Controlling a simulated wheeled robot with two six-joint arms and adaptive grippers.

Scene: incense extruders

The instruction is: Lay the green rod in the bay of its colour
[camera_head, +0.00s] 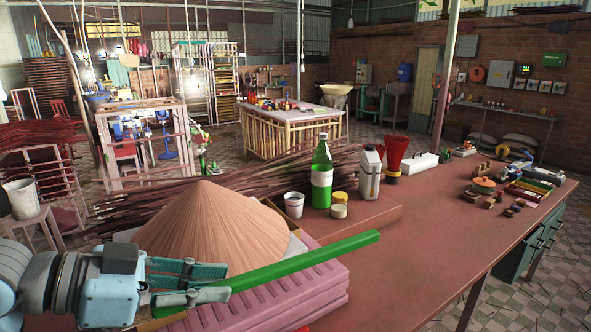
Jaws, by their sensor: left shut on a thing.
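My left gripper (222,283) is at the lower left, its fingers shut around the green rod (310,259). The rod is long and plain green; it slants up to the right past the fingertips, and its free end reaches over the reddish-brown table top. In this view it passes in front of a pink grooved block (322,284); I cannot tell whether it touches it. Coloured strips in red, green and yellow (530,187) lie at the far right of the table; I cannot tell whether these are the bays. My right gripper is not in view.
A tan cone of thin sticks (208,229) stands behind the gripper. The table's middle right (430,225) is clear.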

